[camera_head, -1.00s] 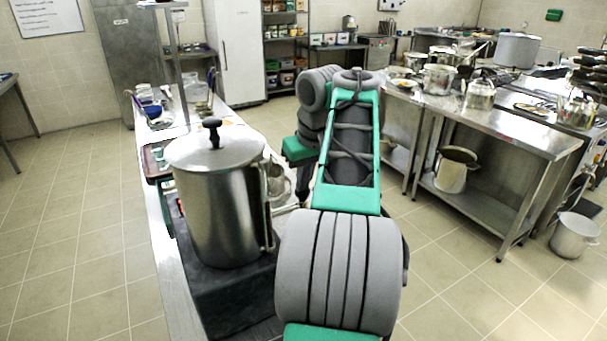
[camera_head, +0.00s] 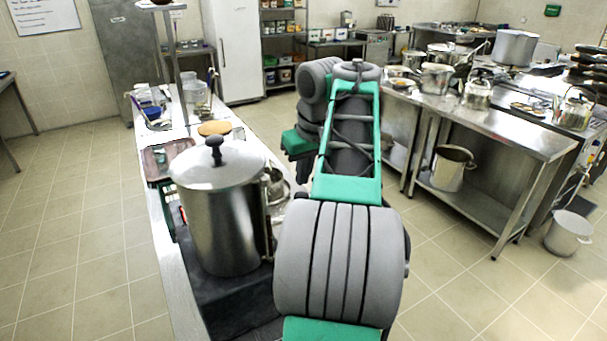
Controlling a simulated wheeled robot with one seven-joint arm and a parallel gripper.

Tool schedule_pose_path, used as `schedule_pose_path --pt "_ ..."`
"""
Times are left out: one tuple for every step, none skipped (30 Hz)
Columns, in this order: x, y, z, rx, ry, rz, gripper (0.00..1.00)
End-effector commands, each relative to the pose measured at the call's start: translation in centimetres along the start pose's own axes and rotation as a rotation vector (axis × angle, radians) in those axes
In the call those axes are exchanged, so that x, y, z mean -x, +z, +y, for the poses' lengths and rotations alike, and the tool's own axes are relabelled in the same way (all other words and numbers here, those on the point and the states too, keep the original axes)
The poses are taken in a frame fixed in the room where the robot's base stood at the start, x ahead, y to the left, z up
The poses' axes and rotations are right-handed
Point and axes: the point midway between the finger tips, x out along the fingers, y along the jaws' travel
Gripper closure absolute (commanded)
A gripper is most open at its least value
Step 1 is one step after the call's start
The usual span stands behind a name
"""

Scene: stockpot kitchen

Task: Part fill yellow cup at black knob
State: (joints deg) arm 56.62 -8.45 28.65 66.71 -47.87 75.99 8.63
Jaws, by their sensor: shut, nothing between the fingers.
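A large steel pot (camera_head: 222,230) stands on a dark base at the near end of the narrow counter. A black knob (camera_head: 214,150) tops its lid, and a side handle faces my arm. My arm rises from the bottom and bends over beyond the pot's right side. My gripper (camera_head: 300,177) shows only as a dark part below the green wrist, right of the pot; it is shut and empty, with its fingertips mostly hidden. I cannot make out a yellow cup; any cup behind the pot or arm is hidden.
Behind the pot, the counter (camera_head: 157,225) holds a brown tray (camera_head: 156,162), a tan round thing (camera_head: 214,128) and several utensils. A steel table (camera_head: 500,130) with pots stands at the right. The tiled floor (camera_head: 75,250) at the left is clear.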

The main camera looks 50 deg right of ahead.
Motion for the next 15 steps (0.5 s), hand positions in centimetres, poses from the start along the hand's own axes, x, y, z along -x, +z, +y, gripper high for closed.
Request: schedule_pose_path --pt "2.2 -0.2 0.1 -0.002 0.002 0.002 1.0" --pt "3.0 -0.2 0.1 -0.002 0.002 0.002 1.0" --pt "4.1 -0.3 0.1 -0.003 0.003 0.003 1.0" --pt "4.8 -0.2 0.1 -0.002 0.003 0.003 1.0" --pt "5.5 -0.3 0.1 -0.002 0.003 0.004 1.0" --pt "6.3 -0.3 0.1 -0.002 0.003 0.005 1.0" --pt "6.8 -0.3 0.1 -0.002 0.003 0.004 1.0" --pt "7.4 -0.2 0.1 -0.002 0.003 0.005 1.0" --pt "7.9 -0.2 0.1 -0.002 0.003 0.005 1.0" --pt "8.3 -0.2 0.1 -0.003 0.004 0.006 1.0" --pt "8.5 -0.2 0.1 -0.003 0.004 0.006 1.0" --pt "8.7 -0.1 0.1 -0.001 0.003 0.006 1.0" --pt "8.8 -0.1 0.1 -0.001 0.003 0.006 1.0" --pt "8.8 -0.1 0.1 -0.001 0.003 0.006 1.0" --pt "8.9 -0.1 0.1 -0.001 0.003 0.006 1.0"
